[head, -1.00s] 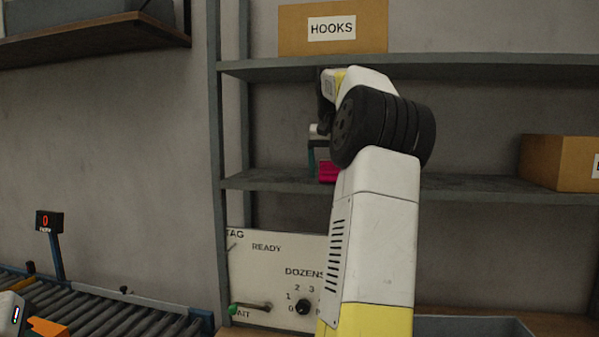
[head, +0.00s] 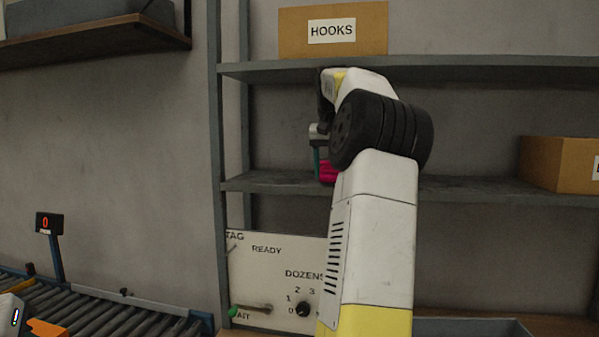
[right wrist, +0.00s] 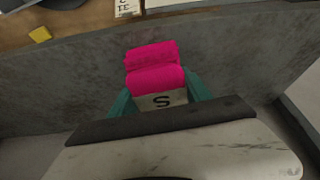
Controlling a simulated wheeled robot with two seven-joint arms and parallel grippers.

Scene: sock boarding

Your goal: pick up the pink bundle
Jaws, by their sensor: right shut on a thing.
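The pink bundle (head: 327,172) is at the middle shelf in the head view, partly hidden behind my right arm. In the right wrist view the pink bundle (right wrist: 153,68) shows as rolled pink cloth with a pale band marked "S". My right gripper (head: 317,160) points down at it, with teal fingers. In the right wrist view the fingers of my right gripper (right wrist: 160,98) are on both sides of the bundle, shut on it. I cannot tell whether the bundle touches the shelf. At the lower left, a small part of my left arm shows; its gripper fingers cannot be made out.
The grey shelf (head: 470,187) holds a cardboard box (head: 560,163) at right. A HOOKS box (head: 300,30) stands on the shelf above. A control panel (head: 275,270) is below. A roller conveyor (head: 120,312) runs at lower left, and a grey bin (head: 475,327) is at lower right.

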